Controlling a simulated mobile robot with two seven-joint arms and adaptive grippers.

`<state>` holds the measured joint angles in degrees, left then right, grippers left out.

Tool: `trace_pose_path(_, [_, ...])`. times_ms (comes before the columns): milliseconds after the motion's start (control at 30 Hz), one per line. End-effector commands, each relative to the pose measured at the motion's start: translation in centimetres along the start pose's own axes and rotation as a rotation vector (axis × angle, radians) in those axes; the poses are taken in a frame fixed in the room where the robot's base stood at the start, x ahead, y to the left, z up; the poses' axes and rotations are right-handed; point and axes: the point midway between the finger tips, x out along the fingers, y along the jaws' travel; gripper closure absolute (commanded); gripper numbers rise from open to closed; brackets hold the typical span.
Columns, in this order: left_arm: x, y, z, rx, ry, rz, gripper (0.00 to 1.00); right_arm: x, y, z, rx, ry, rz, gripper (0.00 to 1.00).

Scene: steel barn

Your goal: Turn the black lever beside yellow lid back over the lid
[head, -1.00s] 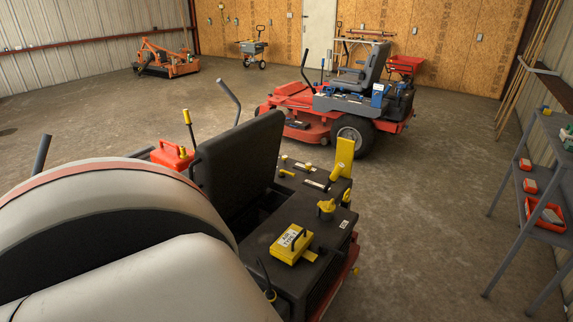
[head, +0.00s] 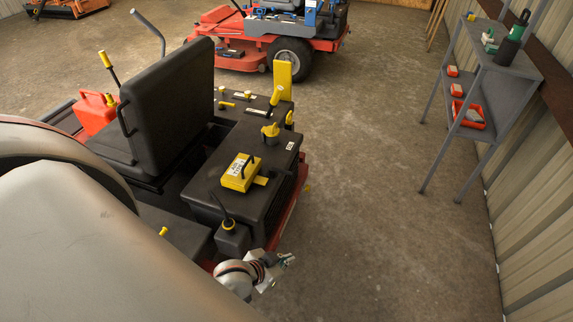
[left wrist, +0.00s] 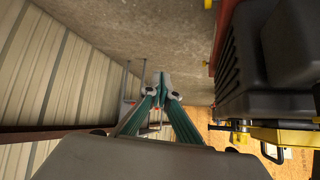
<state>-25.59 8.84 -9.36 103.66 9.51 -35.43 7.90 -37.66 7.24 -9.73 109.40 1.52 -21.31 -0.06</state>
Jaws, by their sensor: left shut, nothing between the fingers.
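A yellow lid (head: 238,180) with a white label sits on the dark deck of the machine in front of me. A black bar (head: 250,163) stands at its right-hand side; a thin black lever (head: 220,205) rises from a dark block nearer me. I cannot tell for certain which is the task's lever. Yellow and black parts (left wrist: 270,134) show at the right of the left wrist view. My left gripper (head: 288,259) is shut and empty, apart from the lid, nearer me and to its right beside the machine. Its closed fingers (left wrist: 165,86) show in the wrist view. My right gripper is out of view.
A yellow cap (head: 270,131) and a tall yellow plate (head: 283,76) stand farther along the deck. A black seat (head: 167,110) is left of it. A grey shelf (head: 470,75) stands at the right wall. The floor between is clear.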

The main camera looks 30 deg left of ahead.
Motion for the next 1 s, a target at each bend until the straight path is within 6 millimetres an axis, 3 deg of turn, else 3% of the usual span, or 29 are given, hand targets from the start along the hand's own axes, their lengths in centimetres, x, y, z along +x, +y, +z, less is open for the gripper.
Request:
trace_pose_path(33, [1.9,-1.8,-1.8,-0.018,-0.023,-0.012,1.00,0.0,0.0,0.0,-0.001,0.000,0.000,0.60])
trace_pose_path(100, [4.0,-4.0,-3.5,-0.060,-0.076,-0.024,1.00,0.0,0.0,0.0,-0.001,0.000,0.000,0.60])
trace_pose_path(200, [6.3,-7.2,-6.3,-0.119,-0.150,-0.046,1.00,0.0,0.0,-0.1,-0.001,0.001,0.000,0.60])
trace_pose_path(367, [8.2,-12.7,-12.1,-0.216,-0.257,-0.089,1.00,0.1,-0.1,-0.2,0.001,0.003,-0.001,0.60])
trace_pose_path(500, [8.1,-17.4,-17.9,-0.300,-0.339,-0.129,1.00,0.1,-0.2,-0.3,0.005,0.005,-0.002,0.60])
trace_pose_path(700, [5.9,-22.5,-24.7,-0.390,-0.420,-0.173,1.00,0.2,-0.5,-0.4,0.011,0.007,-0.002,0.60])
trace_pose_path(833, [4.6,-24.2,-27.1,-0.419,-0.450,-0.188,1.00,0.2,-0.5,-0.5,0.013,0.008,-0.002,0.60])
trace_pose_path(1000, [3.9,-24.9,-28.1,-0.432,-0.462,-0.194,1.00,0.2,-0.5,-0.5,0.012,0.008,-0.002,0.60])
